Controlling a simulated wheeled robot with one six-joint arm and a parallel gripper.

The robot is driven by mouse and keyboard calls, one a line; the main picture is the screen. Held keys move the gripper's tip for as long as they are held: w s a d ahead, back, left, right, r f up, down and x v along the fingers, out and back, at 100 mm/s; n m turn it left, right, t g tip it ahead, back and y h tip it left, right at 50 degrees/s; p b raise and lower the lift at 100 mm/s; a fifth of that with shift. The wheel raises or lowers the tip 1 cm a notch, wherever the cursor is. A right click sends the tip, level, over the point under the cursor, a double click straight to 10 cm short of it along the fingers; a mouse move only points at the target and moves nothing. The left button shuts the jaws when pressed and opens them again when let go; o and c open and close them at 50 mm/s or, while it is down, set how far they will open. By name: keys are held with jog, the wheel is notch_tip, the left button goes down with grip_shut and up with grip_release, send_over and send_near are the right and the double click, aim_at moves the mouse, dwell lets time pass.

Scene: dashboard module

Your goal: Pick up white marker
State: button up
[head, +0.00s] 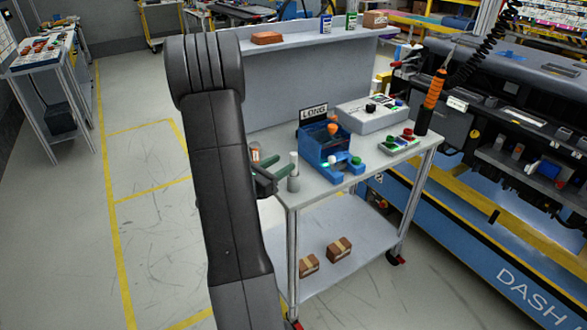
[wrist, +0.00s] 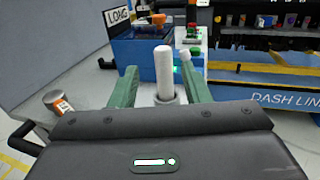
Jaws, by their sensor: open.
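The white marker (wrist: 163,66) stands upright in a grey round holder (wrist: 166,98) in the wrist view. In the head view the white marker (head: 293,160) stands in its holder (head: 293,182) near the front left corner of the table. My gripper (wrist: 157,84) is open, with one green finger on each side of the marker in the picture. In the head view my gripper (head: 272,172) is beside the marker, partly hidden behind my arm. I cannot tell whether a finger touches the marker.
A blue device (head: 325,147) with a LONG sign stands just right of the marker. A grey control box (head: 371,114) is farther back on the table. A small can with an orange label (wrist: 58,104) is left of my gripper. Floor left of the table is clear.

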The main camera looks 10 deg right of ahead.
aim_at(291, 158)
jog(key=x, duration=0.1)
jog(key=p+x, duration=0.1)
jog(key=x, duration=0.2)
jog(key=shift+s+d+r+p, duration=0.15)
jog(key=shift+d+r+p, duration=0.15)
jog(key=shift+r, duration=0.05)
jog(key=shift+w+d+f, duration=0.1)
jog(key=shift+w+d, duration=0.25)
jog(key=shift+d, duration=0.05)
grip_shut()
